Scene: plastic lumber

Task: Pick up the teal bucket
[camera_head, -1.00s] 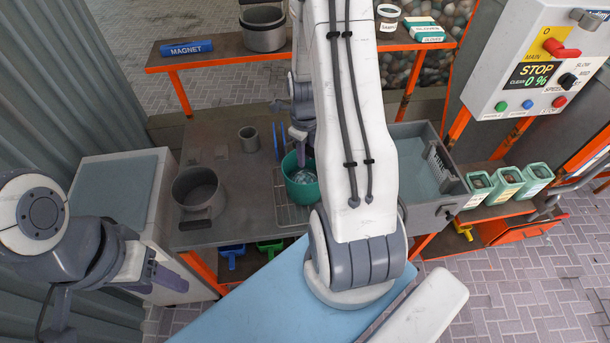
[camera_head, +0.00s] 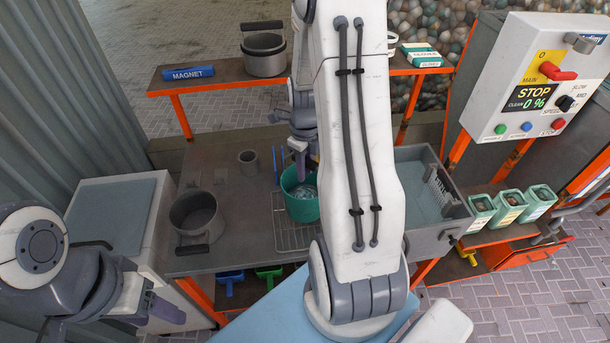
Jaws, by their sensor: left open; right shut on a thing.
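The teal bucket (camera_head: 301,203) is upright over the right part of the wire rack (camera_head: 284,232) on the grey bench. Pale, clear-looking contents show inside it. My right gripper (camera_head: 305,163) reaches down from above and is shut on the bucket's far rim; my white arm hides part of this grip and the bucket's right edge. Whether the bucket's base is clear of the rack I cannot tell. My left gripper (camera_head: 165,312) is open and empty at the lower left, far from the bucket, and only partly visible.
A shelf with a blue magnet bar (camera_head: 188,73) and pots runs behind. Labelled teal containers (camera_head: 508,207) sit at right.

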